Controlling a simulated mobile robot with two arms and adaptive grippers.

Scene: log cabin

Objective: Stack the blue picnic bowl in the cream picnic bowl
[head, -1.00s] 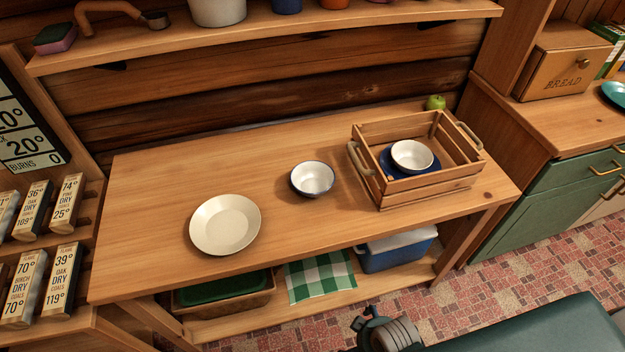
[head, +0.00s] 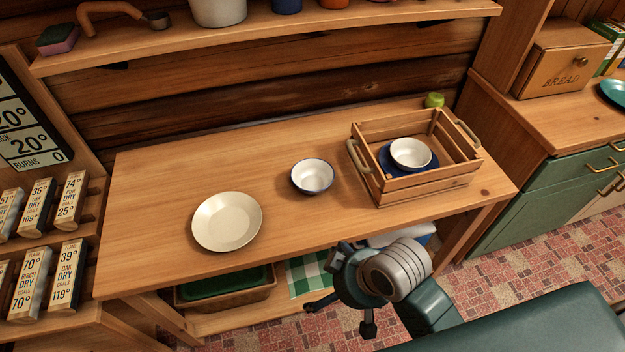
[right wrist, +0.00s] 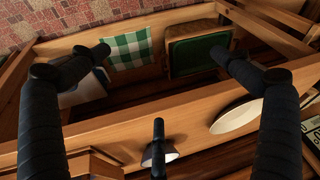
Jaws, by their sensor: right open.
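The blue picnic bowl (head: 312,177), white inside with a blue rim, stands upright and empty on the wooden table, left of the crate. In the right wrist view the bowl (right wrist: 169,154) is partly hidden behind a finger. The cream picnic bowl (head: 410,153) stands upright inside the wooden crate, on a blue plate (head: 433,166). My right gripper (head: 340,312) is open and empty in front of the table's front edge, below tabletop height and apart from both bowls. My left gripper is out of view.
A cream plate (head: 227,222) lies on the table's left part. The slatted crate (head: 428,188) has rope handles; a green apple (head: 434,100) is behind it. A lower shelf holds a green checked cloth (head: 305,277) and a basket (head: 228,296). A wall shelf (head: 270,32) runs above.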

